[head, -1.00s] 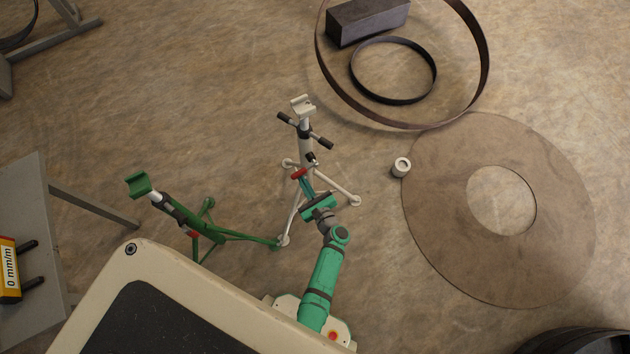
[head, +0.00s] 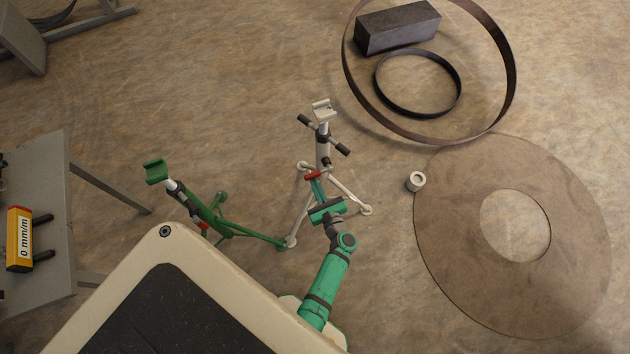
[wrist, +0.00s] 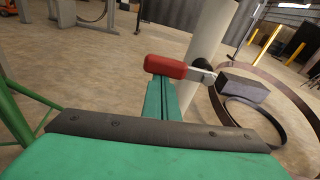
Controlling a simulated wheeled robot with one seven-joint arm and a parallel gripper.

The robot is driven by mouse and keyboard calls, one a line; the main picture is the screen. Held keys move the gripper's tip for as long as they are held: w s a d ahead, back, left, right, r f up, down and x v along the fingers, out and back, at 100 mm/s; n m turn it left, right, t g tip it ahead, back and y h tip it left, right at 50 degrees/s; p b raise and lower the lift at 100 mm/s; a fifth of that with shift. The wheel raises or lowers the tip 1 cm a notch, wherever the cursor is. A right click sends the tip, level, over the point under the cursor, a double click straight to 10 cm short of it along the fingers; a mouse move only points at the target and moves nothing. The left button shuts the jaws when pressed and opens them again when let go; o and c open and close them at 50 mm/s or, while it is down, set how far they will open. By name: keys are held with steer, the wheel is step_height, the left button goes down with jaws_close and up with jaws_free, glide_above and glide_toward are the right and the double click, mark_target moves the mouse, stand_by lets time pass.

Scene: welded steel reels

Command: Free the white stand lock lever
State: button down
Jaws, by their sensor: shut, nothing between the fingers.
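The white stand (head: 323,150) stands upright on splayed legs in the head view, with a V-shaped top and dark handles below it. Its lock lever has a red grip (head: 313,175), and the red grip shows large in the wrist view (wrist: 166,66), joined by a metal rod to a dark knob beside the white post (wrist: 208,40). My gripper (head: 317,188) is shut and empty. Its green fingers (wrist: 160,98) point at the red grip, their tips at or just under it. Whether they touch it I cannot tell.
A green stand (head: 205,212) is to the left, one leg reaching near the white stand's foot. A white ring-shaped piece (head: 415,181) and a large flat disc (head: 440,240) lie to the right. Steel hoops (head: 512,90) and a dark block (head: 398,28) lie behind.

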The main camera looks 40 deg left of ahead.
steer(key=shift+f, duration=1.95)
steer(key=v, duration=0.9)
steer(key=shift+d, duration=0.15)
steer(key=shift+s, duration=0.1)
steer(key=s+d+f+n+h, duration=0.4)
steer(key=s+n+h, duration=0.1)
steer(key=s, duration=0.5)
steer(key=s+d+r+n+h, duration=0.4)
steer(key=s+d+n+h, duration=0.15)
steer(key=d, duration=0.25)
steer(key=s+d+r+n+t+h, duration=0.1)
steer(key=r+n, duration=0.3)
steer(key=r, duration=0.7)
steer(key=s+d+r+n+t+h, duration=0.1)
steer(key=s+d+r+n+t, duration=0.1)
steer(key=r, duration=0.8)
steer(key=s+d+r+n+t+h, duration=0.1)
steer(key=d+r+n+t, duration=0.2)
steer(key=r+n, duration=0.3)
step_height(320, 180, up, 6)
steer(key=shift+s+d+f+n+t, duration=0.15)
steer(key=shift+d+n+t, duration=0.25)
steer(key=shift+d, duration=0.45)
